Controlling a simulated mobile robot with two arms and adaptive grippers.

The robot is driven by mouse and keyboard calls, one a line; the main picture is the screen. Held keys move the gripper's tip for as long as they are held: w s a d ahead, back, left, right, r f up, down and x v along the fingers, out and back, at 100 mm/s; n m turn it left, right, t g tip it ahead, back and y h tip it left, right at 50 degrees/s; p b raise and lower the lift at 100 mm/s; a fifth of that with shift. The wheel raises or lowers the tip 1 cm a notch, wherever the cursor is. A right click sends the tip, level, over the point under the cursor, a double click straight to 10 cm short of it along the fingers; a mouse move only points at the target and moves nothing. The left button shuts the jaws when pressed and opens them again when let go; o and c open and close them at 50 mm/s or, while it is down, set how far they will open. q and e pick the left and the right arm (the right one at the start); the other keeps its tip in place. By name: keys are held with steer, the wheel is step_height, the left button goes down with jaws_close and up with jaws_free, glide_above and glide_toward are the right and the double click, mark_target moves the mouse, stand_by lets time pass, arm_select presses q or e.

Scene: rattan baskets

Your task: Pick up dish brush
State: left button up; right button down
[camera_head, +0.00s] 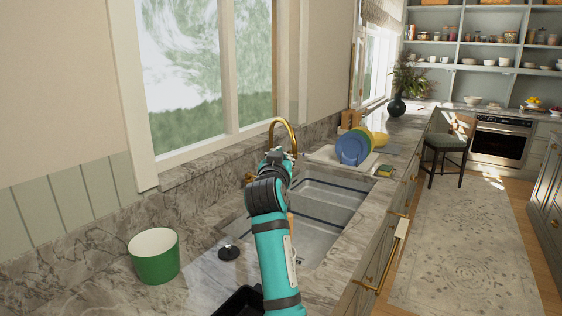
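I cannot make out a dish brush for certain. A small tan strip (290,222) shows at the right edge of my teal arm, over the sink, and may be a wooden handle; most of it is hidden. One arm of mine rises from the bottom middle and leans slightly left. Its dark gripper end (279,158) is in front of the gold faucet (284,126), above the far side of the sink (325,205). The fingers are too small and overlapped to read. No second gripper shows.
A green pot (154,261) and a black round stopper (228,252) are on the marble counter left of the sink. A rack with blue (351,149) and yellow plates stands behind it. A sponge (385,171) lies at right. A chair (449,148) stands on the floor beyond.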

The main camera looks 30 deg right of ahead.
steer(key=shift+c, duration=2.1)
jaws_free()
